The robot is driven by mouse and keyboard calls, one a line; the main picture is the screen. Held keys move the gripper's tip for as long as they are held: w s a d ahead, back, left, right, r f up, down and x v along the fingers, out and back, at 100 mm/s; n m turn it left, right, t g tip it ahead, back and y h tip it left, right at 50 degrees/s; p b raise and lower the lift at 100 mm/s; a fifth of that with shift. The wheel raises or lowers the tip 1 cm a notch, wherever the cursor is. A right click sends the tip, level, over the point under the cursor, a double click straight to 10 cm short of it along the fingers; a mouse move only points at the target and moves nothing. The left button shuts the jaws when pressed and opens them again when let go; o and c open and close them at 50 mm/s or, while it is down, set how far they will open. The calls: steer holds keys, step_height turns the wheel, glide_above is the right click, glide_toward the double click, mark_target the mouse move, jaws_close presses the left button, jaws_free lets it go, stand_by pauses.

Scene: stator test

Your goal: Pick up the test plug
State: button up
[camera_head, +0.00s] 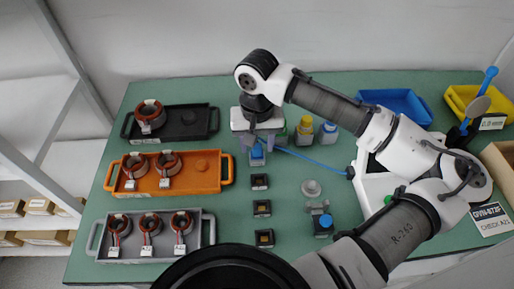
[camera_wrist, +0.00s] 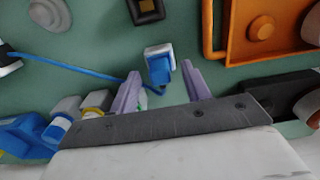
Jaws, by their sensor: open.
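The test plug (camera_head: 257,157) is a small blue and grey-white block with a blue cable (camera_head: 310,160) running right to the white tester (camera_head: 375,185). In the wrist view the plug (camera_wrist: 159,70) shows upright between the tips of two pale purple fingers, with a gap on each side. My gripper (camera_head: 257,145) is open and hangs pointing down over the plug in the head view. The wrist view also shows my gripper (camera_wrist: 161,72) open with nothing held. The plug's upper part is partly hidden by the gripper in the head view.
Small bottles (camera_head: 305,130) stand close to the right of the gripper. An orange tray (camera_head: 205,170) with stators lies to the left, with a black tray (camera_head: 200,122) behind and a grey tray (camera_head: 205,228) in front. Small black square sockets (camera_head: 260,182) line the mat before the plug.

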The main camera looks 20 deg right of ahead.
steer(key=shift+f, duration=0.8)
steer(key=shift+c, duration=0.5)
jaws_close()
steer(key=shift+r, duration=0.1)
